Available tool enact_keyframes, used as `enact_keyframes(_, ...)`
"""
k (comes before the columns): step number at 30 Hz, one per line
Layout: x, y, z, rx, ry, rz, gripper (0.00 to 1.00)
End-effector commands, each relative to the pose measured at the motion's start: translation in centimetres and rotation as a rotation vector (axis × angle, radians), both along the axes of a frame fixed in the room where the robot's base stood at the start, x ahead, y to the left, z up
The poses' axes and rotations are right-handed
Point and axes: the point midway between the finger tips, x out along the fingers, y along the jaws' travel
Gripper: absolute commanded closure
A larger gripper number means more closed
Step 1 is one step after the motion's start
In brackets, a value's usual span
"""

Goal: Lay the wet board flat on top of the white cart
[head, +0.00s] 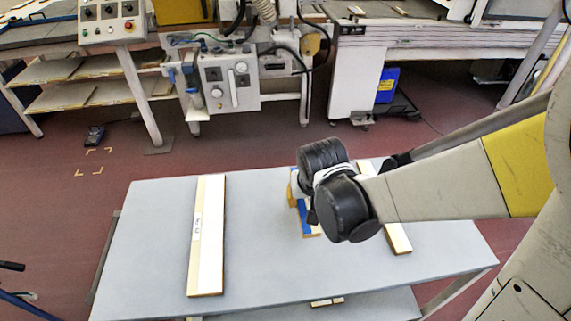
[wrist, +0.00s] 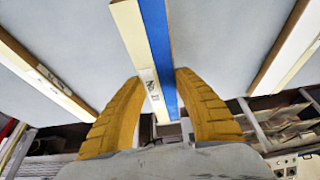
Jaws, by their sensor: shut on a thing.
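A narrow board with a blue stripe along a white face and a small label (head: 303,218) is above or on the pale grey-white cart top (head: 150,250). In the wrist view the same board (wrist: 157,40) runs between the two yellow fingers of my gripper (wrist: 160,80), which are shut on its edges. In the head view my wrist hides the fingers and much of the board. I cannot tell whether the board touches the top. Which board is wet does not show.
A white board with a wooden edge (head: 208,235) lies at left on the top, and another (head: 397,238) lies at right, partly behind my arm. A machine with a control box (head: 230,82) and a blue canister (head: 387,85) stand behind.

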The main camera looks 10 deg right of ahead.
Motion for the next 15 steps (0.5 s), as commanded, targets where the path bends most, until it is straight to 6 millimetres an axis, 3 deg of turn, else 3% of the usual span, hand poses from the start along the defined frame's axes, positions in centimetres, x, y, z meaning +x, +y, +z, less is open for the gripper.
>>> enact_keyframes(5,0.7,2.1,-1.4,0.000,0.000,0.001,0.92)
enact_keyframes(8,0.8,2.3,-1.8,0.000,0.000,-0.001,0.92)
enact_keyframes(15,0.8,2.2,-5.4,0.000,0.000,-0.001,0.92)
